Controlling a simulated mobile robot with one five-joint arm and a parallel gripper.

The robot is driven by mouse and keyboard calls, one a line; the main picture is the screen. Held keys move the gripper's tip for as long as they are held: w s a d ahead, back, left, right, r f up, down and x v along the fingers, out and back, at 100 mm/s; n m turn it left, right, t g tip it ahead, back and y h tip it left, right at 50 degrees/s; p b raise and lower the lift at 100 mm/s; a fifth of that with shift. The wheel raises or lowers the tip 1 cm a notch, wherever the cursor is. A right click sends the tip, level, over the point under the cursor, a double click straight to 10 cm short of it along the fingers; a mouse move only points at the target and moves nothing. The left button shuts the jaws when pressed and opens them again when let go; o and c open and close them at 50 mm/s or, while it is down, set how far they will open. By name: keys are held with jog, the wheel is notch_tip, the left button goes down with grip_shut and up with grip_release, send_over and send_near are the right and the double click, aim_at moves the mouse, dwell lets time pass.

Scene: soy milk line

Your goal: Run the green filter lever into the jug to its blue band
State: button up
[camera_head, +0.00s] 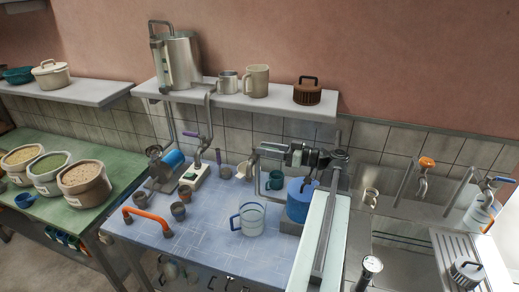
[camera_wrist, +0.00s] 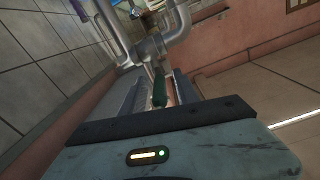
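The green filter lever (camera_wrist: 159,88) sits between my gripper's fingers (camera_wrist: 161,84) in the wrist view, in front of a grey metal pipe and valve (camera_wrist: 150,48). A narrow gap shows beside the lever, so the fingers look open around it. In the head view my gripper (camera_head: 272,151) is at the left end of my arm, by a grey pipe; the lever cannot be made out there. The clear jug (camera_head: 252,222) with a blue handle stands upright on the blue tiled table below. Its band and any contents are too small to read.
A blue pot (camera_head: 300,203) stands right of the jug, close under my arm. A shelf (camera_head: 240,99) with a kettle and mugs runs behind. A sink (camera_head: 400,255) is at right.

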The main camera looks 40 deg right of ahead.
jog(key=shift+x, duration=1.05)
grip_shut()
dwell(0.6)
